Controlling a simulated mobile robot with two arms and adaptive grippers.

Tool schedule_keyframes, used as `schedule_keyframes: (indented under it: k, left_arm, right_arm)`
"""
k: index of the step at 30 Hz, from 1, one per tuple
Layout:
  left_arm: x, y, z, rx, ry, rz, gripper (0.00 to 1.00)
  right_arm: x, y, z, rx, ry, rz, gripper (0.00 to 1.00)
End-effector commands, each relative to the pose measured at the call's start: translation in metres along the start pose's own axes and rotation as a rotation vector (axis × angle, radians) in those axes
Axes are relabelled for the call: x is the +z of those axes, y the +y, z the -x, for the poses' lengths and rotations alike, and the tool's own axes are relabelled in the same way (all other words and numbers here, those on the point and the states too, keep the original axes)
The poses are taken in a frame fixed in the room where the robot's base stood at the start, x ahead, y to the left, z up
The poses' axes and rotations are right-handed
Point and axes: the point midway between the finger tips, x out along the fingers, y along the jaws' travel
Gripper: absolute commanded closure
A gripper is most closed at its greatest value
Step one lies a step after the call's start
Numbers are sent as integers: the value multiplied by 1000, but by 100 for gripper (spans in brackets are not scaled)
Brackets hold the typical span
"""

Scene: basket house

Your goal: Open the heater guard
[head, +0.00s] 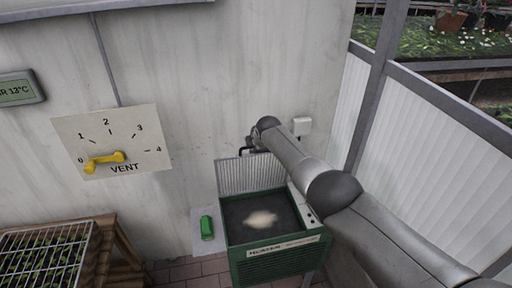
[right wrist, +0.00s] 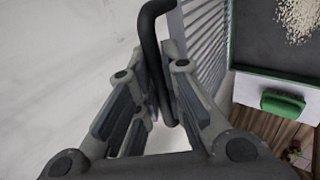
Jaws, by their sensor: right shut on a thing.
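The heater (head: 275,245) is a green box with a dark, open top and a pale patch of material (head: 262,218) on it. Its ribbed, light guard (head: 250,174) stands upright along the back edge; its slats also show in the right wrist view (right wrist: 206,45). A black bar handle (right wrist: 152,45) sits at the guard's upper edge. My right gripper (right wrist: 160,85) is shut around this handle; in the head view, my forearm and wrist hide most of the gripper. My left gripper is not in view.
A green block (head: 206,227) lies on a white sheet (head: 200,245) left of the heater. A wire-topped seedling bench (head: 105,240) stands at lower left. The wall bears a vent dial (head: 112,140) with a yellow lever. A ribbed partition (head: 440,150) rises on the right.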

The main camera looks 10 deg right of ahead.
Motion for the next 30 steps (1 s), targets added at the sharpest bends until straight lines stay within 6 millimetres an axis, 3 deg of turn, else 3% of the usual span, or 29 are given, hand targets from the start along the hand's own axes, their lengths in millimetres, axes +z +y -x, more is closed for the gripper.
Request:
schedule_keyframes:
  k: [2, 3, 7, 20, 30]
  left_arm:
    - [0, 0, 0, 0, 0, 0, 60]
    - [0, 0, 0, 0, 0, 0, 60]
    - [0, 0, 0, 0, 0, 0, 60]
    - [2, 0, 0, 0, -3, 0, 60]
    - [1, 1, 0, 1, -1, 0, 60]
  right_arm:
    - [1, -1, -1, -2, -3, 7, 100]
    - [1, -1, -1, -2, -3, 7, 85]
    - [1, -1, 0, -1, -2, 5, 69]
    - [0, -2, 0, -2, 0, 0, 68]
    - [1, 1, 11, 1, 1, -1, 68]
